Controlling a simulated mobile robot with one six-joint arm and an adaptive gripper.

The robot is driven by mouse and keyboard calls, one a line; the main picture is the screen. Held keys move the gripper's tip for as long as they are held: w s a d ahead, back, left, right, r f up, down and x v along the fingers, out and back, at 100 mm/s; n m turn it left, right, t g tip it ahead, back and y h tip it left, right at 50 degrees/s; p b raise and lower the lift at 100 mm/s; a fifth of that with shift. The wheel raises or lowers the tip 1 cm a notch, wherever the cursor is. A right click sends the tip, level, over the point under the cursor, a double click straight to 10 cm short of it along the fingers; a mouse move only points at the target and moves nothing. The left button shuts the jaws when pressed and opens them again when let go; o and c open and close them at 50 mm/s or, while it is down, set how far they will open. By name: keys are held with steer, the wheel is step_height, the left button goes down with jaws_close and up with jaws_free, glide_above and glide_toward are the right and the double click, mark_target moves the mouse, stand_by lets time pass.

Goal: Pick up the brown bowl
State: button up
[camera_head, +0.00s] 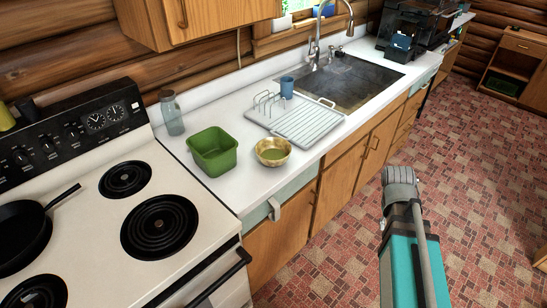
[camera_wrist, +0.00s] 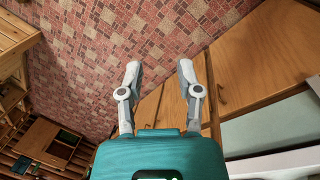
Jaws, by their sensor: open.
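The brown bowl (camera_head: 273,151) stands upright on the white counter, between a green tub and a dish rack in the head view. It is golden-brown and shiny, with some green tint inside. My arm is in the lower right of the head view, over the floor in front of the cabinets and apart from the bowl; the fingers do not show clearly there. In the wrist view my gripper (camera_wrist: 159,72) is open, with two grey fingers spread and nothing between them. The bowl is not in the wrist view.
The green tub (camera_head: 212,151) stands close left of the bowl, with a glass bottle (camera_head: 171,113) behind it. The dish rack (camera_head: 300,122) and a blue cup (camera_head: 287,87) are behind right. The stove (camera_head: 120,220) is left. The tiled floor (camera_head: 480,170) is open.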

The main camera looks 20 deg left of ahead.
steer(key=w+a+r+n+t+h+b, duration=0.1)
steer(key=w+a+r+n+t+h, duration=0.15)
steer(key=a+n, duration=0.65)
steer(key=w+a+r+n+t+h+b, duration=0.1)
steer(key=w+a+n+t+h, duration=0.2)
steer(key=a, duration=1.2)
steer(key=s+a+r+n+t, duration=0.1)
steer(key=s+a+n+t, duration=0.1)
steer(key=a, duration=0.5)
steer(key=s+a+r+n+t, duration=0.2)
steer(key=a+n, duration=0.1)
steer(key=a, duration=0.5)
steer(key=s+a+r+n+t+b, duration=0.1)
steer(key=s+a+r+n+t, duration=0.1)
steer(key=a, duration=0.6)
steer(key=shift+s+r+n, duration=0.15)
steer(key=shift+s+n, duration=0.35)
steer(key=shift+n, duration=0.2)
steer(key=shift+d, duration=0.1)
steer(key=b+x, duration=0.2)
steer(key=x, duration=0.5)
steer(key=shift+b, duration=0.35)
steer(key=shift+x, duration=0.8)
